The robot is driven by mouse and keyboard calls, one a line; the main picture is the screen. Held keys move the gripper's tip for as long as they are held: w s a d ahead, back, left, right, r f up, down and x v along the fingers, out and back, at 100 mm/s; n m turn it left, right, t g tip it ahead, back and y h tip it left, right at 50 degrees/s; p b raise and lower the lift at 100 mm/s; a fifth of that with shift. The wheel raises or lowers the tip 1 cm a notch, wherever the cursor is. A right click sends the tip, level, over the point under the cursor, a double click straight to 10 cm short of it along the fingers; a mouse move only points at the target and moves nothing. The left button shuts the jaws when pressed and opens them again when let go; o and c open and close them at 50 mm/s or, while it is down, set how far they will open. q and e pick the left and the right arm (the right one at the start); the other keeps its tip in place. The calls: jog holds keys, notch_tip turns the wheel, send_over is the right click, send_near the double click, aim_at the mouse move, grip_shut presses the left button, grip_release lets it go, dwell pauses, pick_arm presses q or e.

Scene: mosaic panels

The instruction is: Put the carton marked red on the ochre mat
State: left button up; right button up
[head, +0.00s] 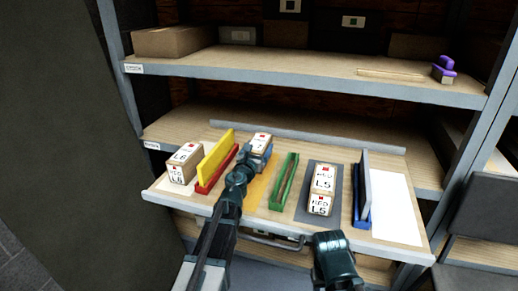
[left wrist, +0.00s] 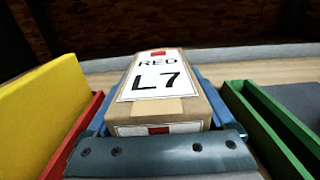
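A brown carton labelled RED L7 (left wrist: 160,82) with a red patch shows in the left wrist view. In the head view the carton (head: 261,141) is at the back of the ochre mat (head: 260,190), partly hidden by my left gripper (head: 262,158). The left gripper's blue fingers are on both sides of the carton; I cannot tell whether they press on it or whether it rests on the mat. My right arm's dark end (head: 335,257) is at the tray's front edge, its fingers not clearly visible.
A carton marked L6 (head: 185,163) sits on a white mat at left. Two RED cartons (head: 324,178) (head: 320,203) sit on a grey mat (head: 304,209). Yellow-and-red (head: 214,160), green (head: 285,183) and blue-grey (head: 362,190) dividers stand between. The right white mat (head: 394,210) is empty.

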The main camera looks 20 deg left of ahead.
pick_arm(q)
jog(key=shift+o, duration=0.6)
jog(key=shift+r, duration=0.1)
jog(key=shift+r, duration=0.1)
jog(key=s, duration=1.2)
jog(key=shift+a, duration=0.2)
